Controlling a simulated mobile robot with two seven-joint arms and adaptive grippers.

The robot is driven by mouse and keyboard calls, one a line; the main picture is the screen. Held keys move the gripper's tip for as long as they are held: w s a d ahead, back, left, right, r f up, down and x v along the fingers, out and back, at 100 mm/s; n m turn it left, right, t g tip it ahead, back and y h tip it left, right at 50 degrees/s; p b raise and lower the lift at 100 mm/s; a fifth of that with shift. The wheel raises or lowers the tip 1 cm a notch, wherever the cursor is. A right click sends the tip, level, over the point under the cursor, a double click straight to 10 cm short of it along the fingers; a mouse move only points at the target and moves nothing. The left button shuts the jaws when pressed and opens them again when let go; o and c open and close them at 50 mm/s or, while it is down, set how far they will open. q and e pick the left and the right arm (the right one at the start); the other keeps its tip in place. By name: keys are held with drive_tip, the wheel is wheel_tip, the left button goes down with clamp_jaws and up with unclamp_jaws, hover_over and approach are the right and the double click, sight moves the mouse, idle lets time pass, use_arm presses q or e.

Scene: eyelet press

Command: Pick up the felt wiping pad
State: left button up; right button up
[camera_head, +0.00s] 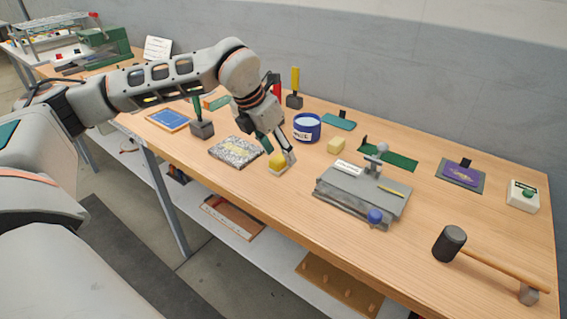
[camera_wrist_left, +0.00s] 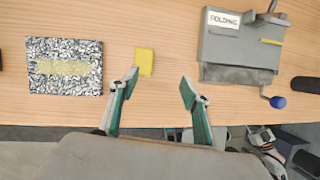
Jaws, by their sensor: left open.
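A small yellow pad (camera_head: 277,162), which looks like the felt wiping pad, lies on the wooden bench near the front edge. It also shows in the left wrist view (camera_wrist_left: 145,62), just beyond my fingertips and nearer the left finger. My left gripper (camera_head: 279,152) reaches down over it with its fingers apart. In the left wrist view the open gripper (camera_wrist_left: 160,86) has nothing between its fingertips. In the head view the fingers partly cover the pad, and I cannot tell whether they touch it. My right gripper is out of view.
A speckled slab (camera_head: 235,152) lies left of the pad. A grey press fixture (camera_head: 345,190) with a blue knob stands to the right. A blue tub (camera_head: 307,127) and a pale yellow block (camera_head: 336,146) stand behind. A mallet (camera_head: 450,243) lies farther right.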

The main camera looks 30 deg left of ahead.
sight(279, 158)
use_arm(q)
drive_tip(key=shift+n+y, duration=0.3)
drive_tip(key=shift+y, duration=0.2)
drive_tip(key=w+f, duration=0.1)
drive_tip(key=f, duration=0.1)
drive_tip(key=w+a+f, duration=0.1)
drive_tip(key=f, duration=0.1)
drive_tip(key=w+a+f, duration=0.1)
drive_tip(key=shift+w+f, duration=0.4)
drive_tip(key=shift+t, duration=0.3)
drive_tip(key=c, duration=1.2)
